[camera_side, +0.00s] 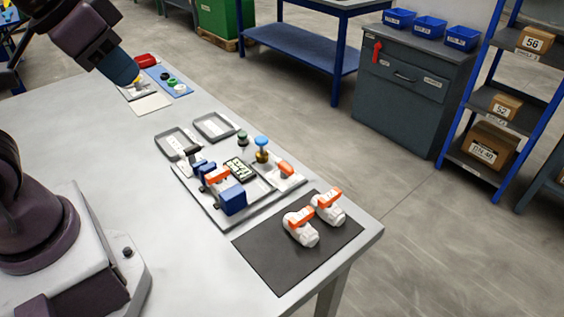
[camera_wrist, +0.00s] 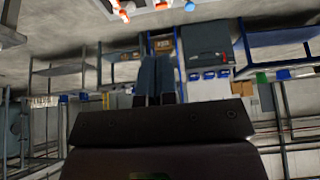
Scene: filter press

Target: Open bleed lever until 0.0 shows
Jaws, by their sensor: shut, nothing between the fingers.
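A tray-like base (camera_side: 200,207) on the table carries the press parts. An orange lever (camera_side: 216,175) sits by a blue block (camera_side: 233,200), and another orange part (camera_side: 286,168) is at the base's right side. I cannot tell which is the bleed lever. A small greenish display (camera_side: 240,168) stands between them; its digits are too small to read. My gripper (camera_side: 137,80) is at upper left, far from these parts. In the wrist view my gripper (camera_wrist: 155,78) is shut and empty, pointing out into the room.
Two white fittings with orange handles (camera_side: 300,228) (camera_side: 328,208) lie on a dark mat (camera_side: 268,262) near the table corner. A blue-topped knob (camera_side: 261,143) stands behind the display. Two grey trays (camera_side: 172,133) (camera_side: 214,127) lie behind. The table's left middle is clear.

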